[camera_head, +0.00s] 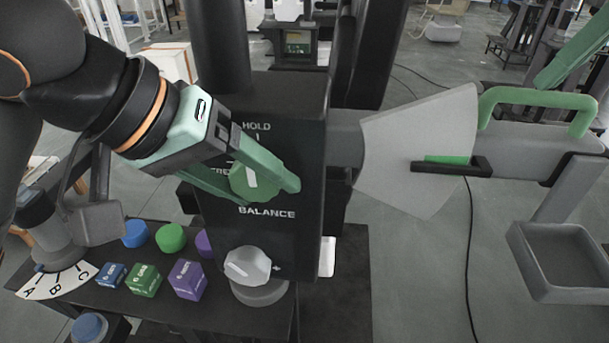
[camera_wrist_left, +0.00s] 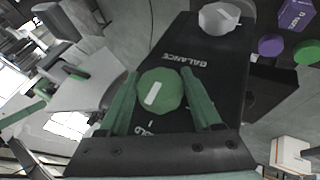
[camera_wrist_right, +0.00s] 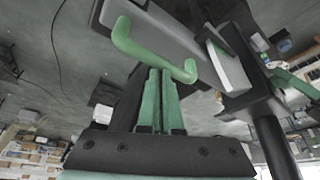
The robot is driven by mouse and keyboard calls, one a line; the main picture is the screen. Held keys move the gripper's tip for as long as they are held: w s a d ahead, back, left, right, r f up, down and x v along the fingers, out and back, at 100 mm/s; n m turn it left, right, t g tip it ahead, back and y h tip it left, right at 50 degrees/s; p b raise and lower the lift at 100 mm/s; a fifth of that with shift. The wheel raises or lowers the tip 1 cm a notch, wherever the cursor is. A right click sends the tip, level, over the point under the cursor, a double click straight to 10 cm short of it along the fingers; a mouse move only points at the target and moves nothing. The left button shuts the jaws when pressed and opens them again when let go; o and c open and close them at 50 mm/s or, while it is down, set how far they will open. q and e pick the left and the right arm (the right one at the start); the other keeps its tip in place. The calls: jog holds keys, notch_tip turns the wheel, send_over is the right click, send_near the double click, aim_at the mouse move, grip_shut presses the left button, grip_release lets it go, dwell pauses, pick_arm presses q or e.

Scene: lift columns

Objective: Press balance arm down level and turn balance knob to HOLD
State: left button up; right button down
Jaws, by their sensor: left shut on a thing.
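The green balance knob (camera_head: 250,181) sits on the dark column panel between the words HOLD and BALANCE. Its white mark runs nearly upright, roughly towards the HOLD tick. My left gripper (camera_head: 245,187) has its fingers on both sides of the knob; the left wrist view shows the knob (camera_wrist_left: 160,92) between them. The grey balance arm (camera_head: 520,150) reaches right from the column, roughly level, with a green bar handle (camera_head: 540,98). A green strip (camera_head: 447,159) shows at the dark pointer bracket. My right gripper (camera_wrist_right: 161,75) is shut, its tips close to the handle (camera_wrist_right: 150,48); contact is unclear.
A grey knob (camera_head: 247,265) is below on the column. Coloured blocks and round pieces (camera_head: 187,279) stand on a dark table (camera_head: 220,318) at lower left. A grey tray (camera_head: 562,260) hangs below the arm's right end.

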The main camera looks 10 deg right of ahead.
jog(key=shift+f, duration=0.1)
dwell(0.3)
pick_arm(q)
jog(key=o, duration=1.4)
jog(key=shift+c, duration=0.2)
jog(key=shift+r, duration=0.1)
jog(key=v, duration=1.2)
jog(key=shift+s+d+r, duration=0.1)
pick_arm(e)
jog(key=shift+r+p, duration=1.45)
jog(key=shift+p, duration=0.4)
pick_arm(q)
jog(key=shift+r, duration=1.75)
pick_arm(e)
jog(key=shift+r, duration=2.65)
